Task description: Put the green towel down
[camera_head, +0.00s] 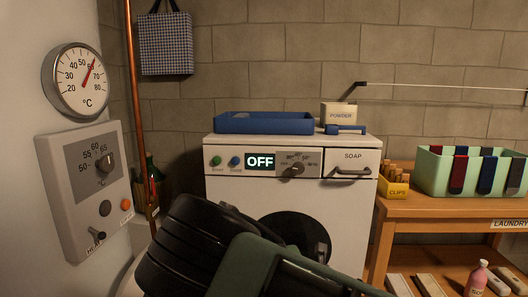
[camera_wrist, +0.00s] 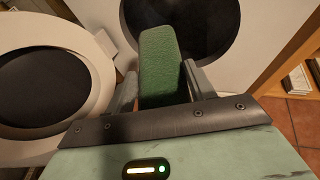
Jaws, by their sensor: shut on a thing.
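The green towel (camera_wrist: 160,62) is a folded, upright strip in the wrist view. My gripper (camera_wrist: 165,86) is shut on its lower part, one finger on each side. The towel's far end stands in front of the dark round drum opening (camera_wrist: 212,22) of the white washing machine; I cannot tell whether it reaches inside. The machine's round door (camera_wrist: 97,75) stands open at the left. In the head view the washing machine (camera_head: 350,215) shows OFF on its panel. My arm hides the towel, my gripper and part of the opening there.
A blue tray (camera_head: 264,123), a powder box (camera_head: 338,113) and a blue scoop (camera_head: 345,130) sit on the machine. A wooden table (camera_head: 420,208) at right holds a clips box (camera_head: 393,187) and a green bin (camera_head: 440,172) with cloths. A control box (camera_head: 85,190) is left.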

